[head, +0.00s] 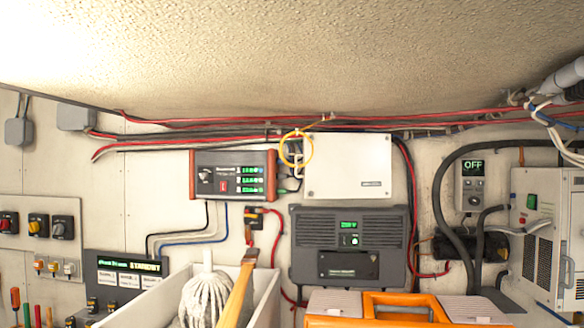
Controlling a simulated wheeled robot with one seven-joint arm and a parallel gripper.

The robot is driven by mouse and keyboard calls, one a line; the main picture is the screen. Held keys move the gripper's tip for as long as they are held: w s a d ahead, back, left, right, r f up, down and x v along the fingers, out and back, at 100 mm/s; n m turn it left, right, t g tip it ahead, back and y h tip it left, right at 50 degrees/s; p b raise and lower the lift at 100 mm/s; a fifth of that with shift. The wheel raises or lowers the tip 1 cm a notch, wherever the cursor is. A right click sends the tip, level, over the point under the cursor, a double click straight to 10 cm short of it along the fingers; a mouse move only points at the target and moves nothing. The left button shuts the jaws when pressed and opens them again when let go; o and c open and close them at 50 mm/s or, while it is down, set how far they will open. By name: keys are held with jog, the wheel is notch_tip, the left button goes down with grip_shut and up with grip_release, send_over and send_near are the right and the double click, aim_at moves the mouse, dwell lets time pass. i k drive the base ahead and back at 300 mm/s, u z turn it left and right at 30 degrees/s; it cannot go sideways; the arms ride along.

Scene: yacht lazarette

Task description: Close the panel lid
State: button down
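No lid that is plainly standing open shows in the head view. A white box with a flat front cover (348,166) is mounted on the wall at the middle. Its cover looks flush, with small screws at the corners, and I cannot tell whether it is the panel lid. At the left is a switch panel (15,208) with several rotary knobs.
A white bin (150,305) holding a mop head (207,297) and a wooden handle (238,290) stands at the bottom. An orange and grey case (385,308) is to its right. A grey cabinet (545,235) stands at the right edge. Cables (230,123) run along the wall.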

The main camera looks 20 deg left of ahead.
aim_at(342, 165)
jog(key=u, duration=1.25)
jog(key=i, duration=1.15)
jog(key=z, duration=0.55)
